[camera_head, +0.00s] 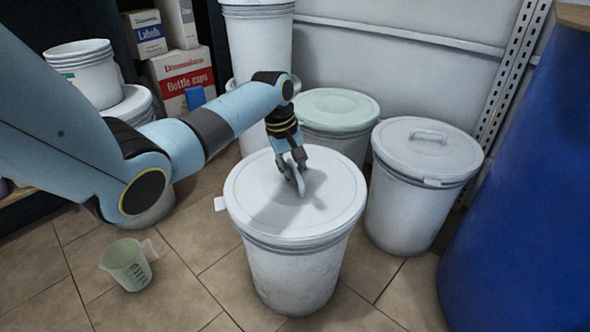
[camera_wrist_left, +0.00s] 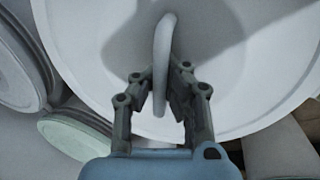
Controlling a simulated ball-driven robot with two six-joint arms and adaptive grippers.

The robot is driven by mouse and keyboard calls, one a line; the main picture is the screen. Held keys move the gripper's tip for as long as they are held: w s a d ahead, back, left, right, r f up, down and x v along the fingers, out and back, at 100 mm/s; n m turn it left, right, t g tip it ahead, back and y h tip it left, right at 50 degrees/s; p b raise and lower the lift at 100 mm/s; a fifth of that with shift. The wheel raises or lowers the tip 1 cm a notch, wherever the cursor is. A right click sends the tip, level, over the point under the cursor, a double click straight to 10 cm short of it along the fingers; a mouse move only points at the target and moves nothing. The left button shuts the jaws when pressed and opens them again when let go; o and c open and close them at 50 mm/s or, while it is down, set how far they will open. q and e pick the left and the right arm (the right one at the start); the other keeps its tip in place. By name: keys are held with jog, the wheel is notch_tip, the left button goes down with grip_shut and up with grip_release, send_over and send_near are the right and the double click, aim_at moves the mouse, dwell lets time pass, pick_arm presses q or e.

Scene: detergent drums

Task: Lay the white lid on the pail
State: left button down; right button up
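The white lid (camera_head: 260,205) lies on top of the white pail (camera_head: 290,280) in the middle of the head view. It looks level, and its rim follows the pail's rim. My left gripper (camera_head: 292,168) points down at the lid's handle (camera_head: 301,186). In the left wrist view, the handle (camera_wrist_left: 163,45) stands between the two fingers of my left gripper (camera_wrist_left: 161,85). The fingers are apart, one on each side, with a narrow gap beside the handle. The far side of the pail's rim is hidden. My right gripper is not in view.
A lidded white drum (camera_head: 415,205) stands close on the right, and a green-lidded drum (camera_head: 335,112) stands behind. A big blue barrel (camera_head: 520,200) fills the right side. A measuring jug (camera_head: 127,265) stands on the tiled floor at left. Free floor lies in front.

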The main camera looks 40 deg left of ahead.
pick_arm(q)
jog(key=c, duration=0.9)
grip_release()
